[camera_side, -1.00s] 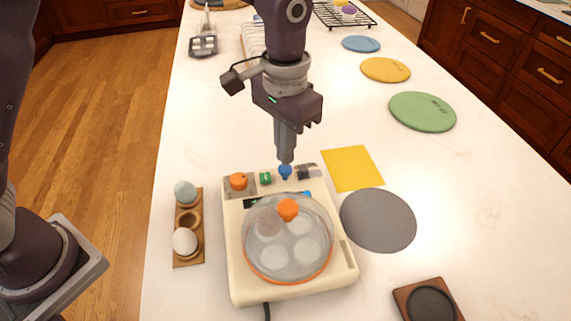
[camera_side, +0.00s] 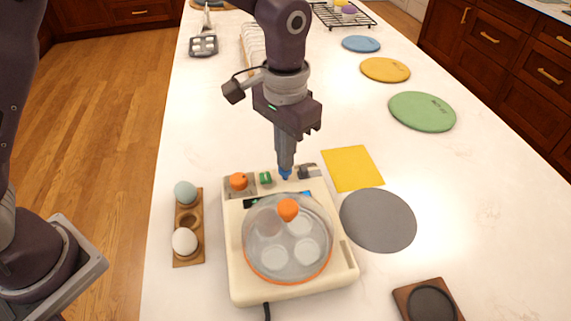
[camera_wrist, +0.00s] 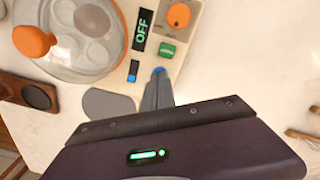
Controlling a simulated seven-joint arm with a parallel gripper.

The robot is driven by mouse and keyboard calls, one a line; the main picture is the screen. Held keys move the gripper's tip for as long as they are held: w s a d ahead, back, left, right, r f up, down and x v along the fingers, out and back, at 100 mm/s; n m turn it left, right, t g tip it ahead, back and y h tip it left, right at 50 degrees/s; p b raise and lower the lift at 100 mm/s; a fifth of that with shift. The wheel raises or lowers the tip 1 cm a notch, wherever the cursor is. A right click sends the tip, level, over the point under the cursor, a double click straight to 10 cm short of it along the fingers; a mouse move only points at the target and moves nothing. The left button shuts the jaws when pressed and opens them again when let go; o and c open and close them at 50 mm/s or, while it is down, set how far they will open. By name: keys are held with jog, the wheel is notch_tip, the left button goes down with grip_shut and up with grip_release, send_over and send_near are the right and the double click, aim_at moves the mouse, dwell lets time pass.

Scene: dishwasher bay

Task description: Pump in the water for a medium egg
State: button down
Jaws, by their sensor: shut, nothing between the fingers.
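The cream egg cooker (camera_side: 240,278) stands on the white counter with a clear lid (camera_side: 265,250) and orange lid knob (camera_side: 288,209).
A wooden egg holder (camera_side: 187,258) with a pale blue egg (camera_side: 185,193) and a white egg (camera_side: 184,241) stands left of the cooker. A yellow square (camera_side: 352,168) and grey disc (camera_side: 378,220) lie right. A wooden coaster (camera_side: 428,300) lies front right.

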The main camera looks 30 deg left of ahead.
jog(key=shift+f, duration=0.65)
jog(key=shift+r, duration=1.35)
jog(key=shift+r, duration=0.1)
notch_tip(320, 180, up, 15)
